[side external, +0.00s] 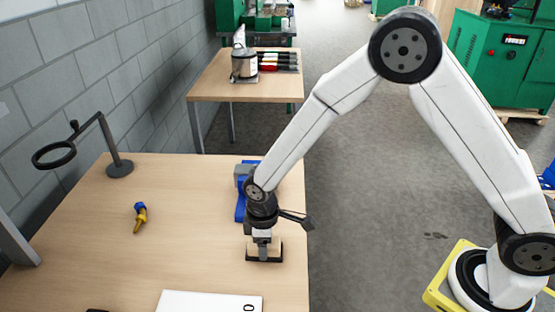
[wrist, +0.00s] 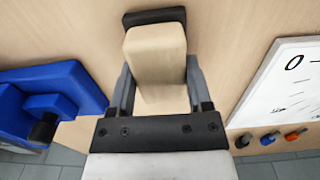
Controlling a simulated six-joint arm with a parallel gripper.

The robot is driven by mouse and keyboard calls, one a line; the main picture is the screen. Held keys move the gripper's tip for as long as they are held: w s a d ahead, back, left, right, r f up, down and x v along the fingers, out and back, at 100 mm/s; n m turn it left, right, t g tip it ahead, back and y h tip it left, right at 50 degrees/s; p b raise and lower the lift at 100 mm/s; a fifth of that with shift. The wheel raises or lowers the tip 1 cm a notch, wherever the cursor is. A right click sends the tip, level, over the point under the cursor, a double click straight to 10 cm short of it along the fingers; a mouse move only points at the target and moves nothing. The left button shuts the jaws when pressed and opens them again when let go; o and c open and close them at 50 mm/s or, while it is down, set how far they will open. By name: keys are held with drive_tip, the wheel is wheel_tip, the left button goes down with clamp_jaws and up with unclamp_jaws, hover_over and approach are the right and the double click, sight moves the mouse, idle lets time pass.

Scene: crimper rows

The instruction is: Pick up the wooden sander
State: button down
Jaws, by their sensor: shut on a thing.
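The wooden sander, a pale wood block (wrist: 155,50) on a black base, fills the middle of the wrist view. In the side external view its dark base (side external: 265,258) shows at the table's right part, with the rest largely hidden by my gripper (side external: 262,240). My gripper points down over the sander, and its two fingers (wrist: 160,82) are shut on the sides of the wood block. The base appears to be at or very near the tabletop; I cannot tell if it touches.
A blue vise-like tool (side external: 240,205) stands close behind my gripper at the table's right edge. A white sheet with printed numbers (side external: 210,302) lies in front. A yellow and blue screwdriver-like tool (side external: 140,216) and a ring stand (side external: 119,168) are on the left. The table's middle is clear.

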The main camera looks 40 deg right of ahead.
drive_tip(key=shift+r, duration=0.1)
drive_tip(key=shift+r, duration=0.75)
drive_tip(key=s+d+r, duration=0.4)
drive_tip(key=s+r, duration=0.7)
drive_tip(key=s, duration=0.2)
drive_tip(key=shift+s+r, duration=0.15)
drive_tip(key=shift+s, duration=0.05)
drive_tip(key=shift+d, duration=0.1)
